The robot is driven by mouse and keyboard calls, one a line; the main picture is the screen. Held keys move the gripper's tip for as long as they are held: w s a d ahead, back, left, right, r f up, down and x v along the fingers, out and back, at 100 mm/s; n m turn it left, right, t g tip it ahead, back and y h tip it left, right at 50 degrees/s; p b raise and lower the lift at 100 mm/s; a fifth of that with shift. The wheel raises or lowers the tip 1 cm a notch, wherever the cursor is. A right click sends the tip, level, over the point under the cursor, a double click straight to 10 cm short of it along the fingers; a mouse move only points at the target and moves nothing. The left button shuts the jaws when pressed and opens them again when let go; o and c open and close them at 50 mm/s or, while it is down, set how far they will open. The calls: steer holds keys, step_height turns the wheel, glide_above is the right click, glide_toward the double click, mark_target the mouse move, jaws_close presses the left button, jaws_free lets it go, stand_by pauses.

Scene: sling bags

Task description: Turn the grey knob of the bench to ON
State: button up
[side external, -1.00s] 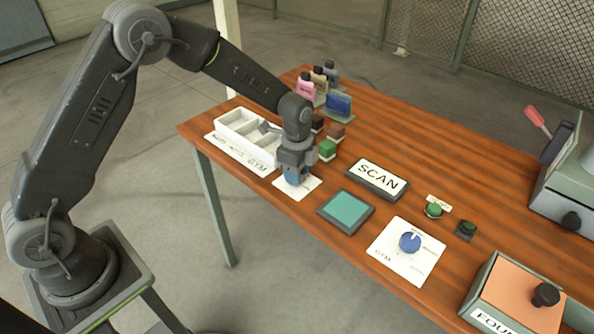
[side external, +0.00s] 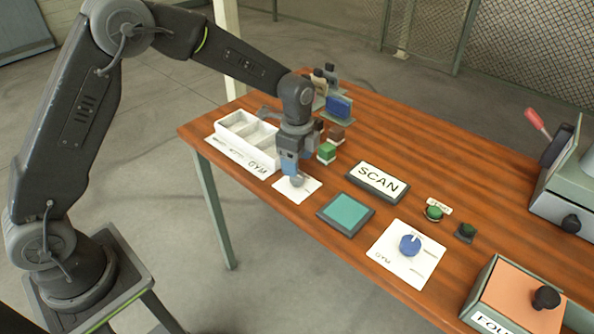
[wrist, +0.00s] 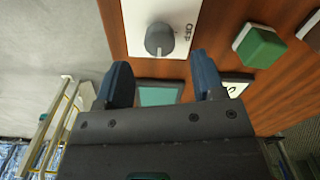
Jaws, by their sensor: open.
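The grey knob (side external: 298,181) sits on a small white plate (side external: 312,188) at the table's near left edge. In the wrist view the knob (wrist: 158,42) stands on its plate (wrist: 132,18), with an OFF label (wrist: 187,32) to its right. I cannot read which way the knob points. My gripper (side external: 290,168) is above and just beside the knob. In the wrist view my gripper's (wrist: 160,68) two blue fingers are spread and empty, with the knob beyond the gap between them. No contact with the knob shows.
A white compartment tray (side external: 247,140) stands left of the gripper. Green (side external: 327,151) and brown (side external: 336,132) blocks stand close to its right. A teal pad (side external: 346,211), a SCAN sign (side external: 379,180) and a blue knob (side external: 410,244) on a white plate lie further right.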

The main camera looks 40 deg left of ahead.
step_height(320, 180, up, 9)
stand_by(0.3)
steer(key=shift+r, duration=0.1)
steer(key=s+a+r+n+t, duration=0.1)
steer(key=s+r+n+t, duration=0.1)
steer(key=s+r+n, duration=0.35)
steer(key=s+a+r+n+t, duration=0.1)
steer(key=s+n, duration=0.4)
steer(key=s, duration=0.6)
steer(key=s+a+r+n+t, duration=0.1)
steer(key=s+n, duration=0.3)
steer(key=s, duration=0.6)
steer(key=shift+s+a+r+n+t, duration=0.3)
steer(key=shift+s+r+n+t, duration=0.05)
steer(key=shift+r+t, duration=0.5)
